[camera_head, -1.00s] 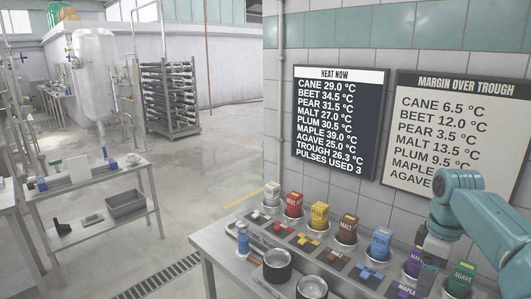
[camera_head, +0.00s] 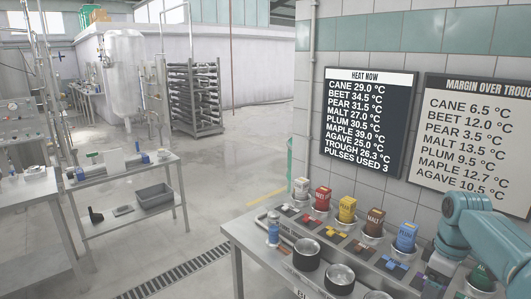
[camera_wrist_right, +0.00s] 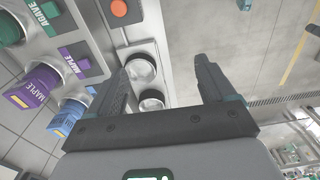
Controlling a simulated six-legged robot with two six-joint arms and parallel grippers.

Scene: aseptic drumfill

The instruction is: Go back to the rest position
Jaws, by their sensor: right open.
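My right arm (camera_head: 470,222) comes in from the right in the head view, over the far end of the bench. In the right wrist view my right gripper (camera_wrist_right: 165,82) is open, with nothing between its fingers. Beyond the fingers are round metal cups (camera_wrist_right: 140,70). The purple MAPLE container (camera_wrist_right: 28,94) and the blue PLUM container (camera_wrist_right: 66,118) stand to the left of it. My left gripper is in neither view.
The bench (camera_head: 247,232) carries a row of coloured containers, including BEET (camera_head: 322,198) and PEAR (camera_head: 347,208), with cups (camera_head: 306,254) in front. The HEAT NOW board (camera_head: 366,122) hangs behind. A side table (camera_head: 122,172) stands left, with open floor between.

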